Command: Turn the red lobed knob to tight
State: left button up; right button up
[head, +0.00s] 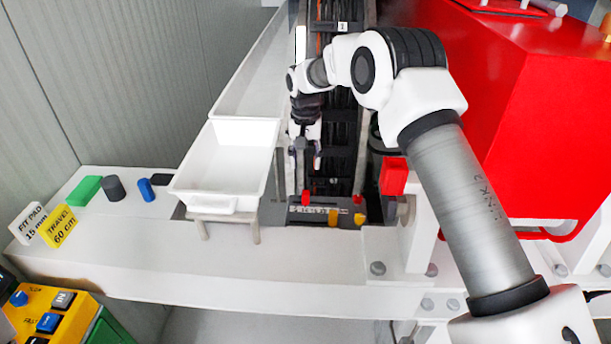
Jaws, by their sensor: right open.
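Two small red pieces that look like knobs show on a dark grey block (322,213) low in the gap between the white beams. One red knob (305,198) is at the block's left end and the other red knob (357,199) is at its right. They are too small for me to tell lobes or which way they are turned. My right gripper (305,162) points down, open, above and behind the left red knob in the picture. It looks apart from the knob. My left gripper is not in view.
A white tray (191,188) stands on a small stand left of the gap. Green (86,190), grey (113,188) and blue (145,189) pieces lie on the white ledge. A large red housing (530,110) fills the right. A yellow button box (48,313) is lower left.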

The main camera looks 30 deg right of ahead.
aim_at(357, 199)
jog(key=k+j, duration=0.65)
jog(key=k, duration=0.25)
